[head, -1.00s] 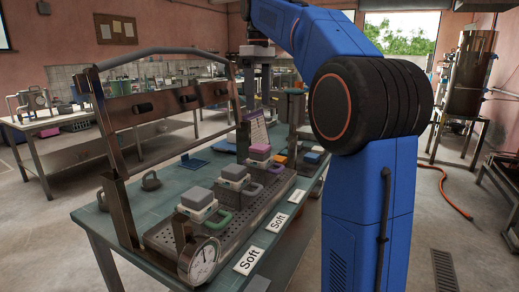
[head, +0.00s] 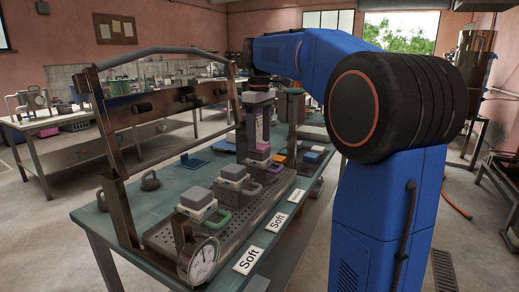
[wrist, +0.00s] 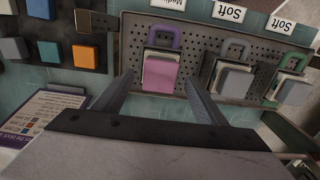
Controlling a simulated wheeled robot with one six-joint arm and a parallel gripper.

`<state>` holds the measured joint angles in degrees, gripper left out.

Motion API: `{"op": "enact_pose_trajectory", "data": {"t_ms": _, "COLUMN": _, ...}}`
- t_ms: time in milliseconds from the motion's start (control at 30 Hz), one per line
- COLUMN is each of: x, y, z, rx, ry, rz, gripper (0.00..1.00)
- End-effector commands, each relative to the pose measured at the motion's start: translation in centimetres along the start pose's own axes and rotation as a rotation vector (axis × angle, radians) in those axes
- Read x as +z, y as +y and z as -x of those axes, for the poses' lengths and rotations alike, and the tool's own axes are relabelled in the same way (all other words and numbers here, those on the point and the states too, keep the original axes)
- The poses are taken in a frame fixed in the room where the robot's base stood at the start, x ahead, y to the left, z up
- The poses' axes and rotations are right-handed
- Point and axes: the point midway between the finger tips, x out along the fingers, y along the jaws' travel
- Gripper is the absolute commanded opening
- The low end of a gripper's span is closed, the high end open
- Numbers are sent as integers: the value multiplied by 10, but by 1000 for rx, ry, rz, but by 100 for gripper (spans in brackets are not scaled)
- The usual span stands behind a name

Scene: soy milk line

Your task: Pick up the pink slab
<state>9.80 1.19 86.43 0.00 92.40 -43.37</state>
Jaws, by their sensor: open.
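The pink slab (wrist: 160,75) sits on a pale block in a mould with a purple handle (wrist: 164,36), on a perforated metal tray (wrist: 193,30). In the head view the slab (head: 259,147) is partly hidden by my gripper (head: 258,135), which points down over it. In the wrist view my gripper (wrist: 160,80) is open, with one finger on each side of the slab in the picture. Nothing is held. Whether the fingers are level with the slab or still above it I cannot tell.
Grey slabs on similar moulds (wrist: 235,80) stand beside it on the tray. Coloured blocks (wrist: 86,57) lie at the left in the wrist view, near a printed card (wrist: 40,120). A metal frame (head: 122,160) and a dial gauge (head: 203,260) stand at the table's near end.

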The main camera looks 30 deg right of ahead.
Motion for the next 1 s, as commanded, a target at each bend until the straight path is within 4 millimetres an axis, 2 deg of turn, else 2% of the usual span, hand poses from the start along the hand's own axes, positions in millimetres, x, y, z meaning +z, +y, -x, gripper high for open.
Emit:
{"op": "enact_pose_trajectory", "data": {"t_ms": 133, "x": 0, "y": 0, "z": -11, "rx": 0, "ry": 0, "rz": 0, "gripper": 66}}
{"op": "enact_pose_trajectory", "data": {"t_ms": 367, "x": 0, "y": 0, "z": -12, "rx": 0, "ry": 0, "rz": 0, "gripper": 66}}
{"op": "enact_pose_trajectory", "data": {"t_ms": 400, "x": 0, "y": 0, "z": -12, "rx": 0, "ry": 0, "rz": 0, "gripper": 61}}
{"op": "enact_pose_trajectory", "data": {"t_ms": 567, "x": 0, "y": 0, "z": -12, "rx": 0, "ry": 0, "rz": 0, "gripper": 23}}
{"op": "enact_pose_trajectory", "data": {"t_ms": 1000, "x": -1, "y": 0, "z": -7, "rx": 1, "ry": 1, "rz": 0, "gripper": 22}}
